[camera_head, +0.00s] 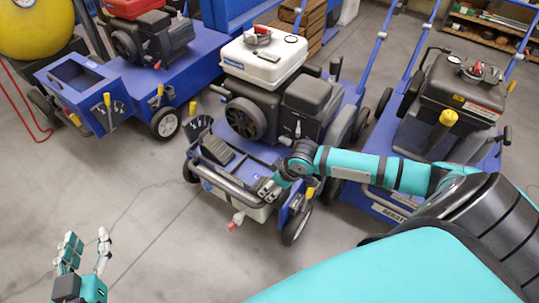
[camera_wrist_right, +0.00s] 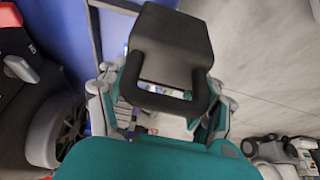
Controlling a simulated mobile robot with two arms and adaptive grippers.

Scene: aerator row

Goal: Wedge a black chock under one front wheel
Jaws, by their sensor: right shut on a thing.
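In the right wrist view a black chock (camera_wrist_right: 170,40) with a U-shaped handle fills the upper middle. My right gripper (camera_wrist_right: 160,105) is shut on it at the handle; the fingers sit on either side. In the head view my right gripper (camera_head: 270,188) is at the front rail of the middle blue machine (camera_head: 258,155). A black slab (camera_head: 217,149) shows left of it; I cannot tell if it is the held chock. The machine's small front wheels show at the right (camera_head: 296,225) and left (camera_head: 190,171). My left gripper (camera_head: 85,248) is open and empty, low at the left.
A blue machine with a red tank (camera_head: 140,75) stands to the left, and another with a black engine (camera_head: 445,110) to the right. A yellow tank (camera_head: 32,28) with a red hose is far left. The concrete floor in front (camera_head: 160,210) is clear.

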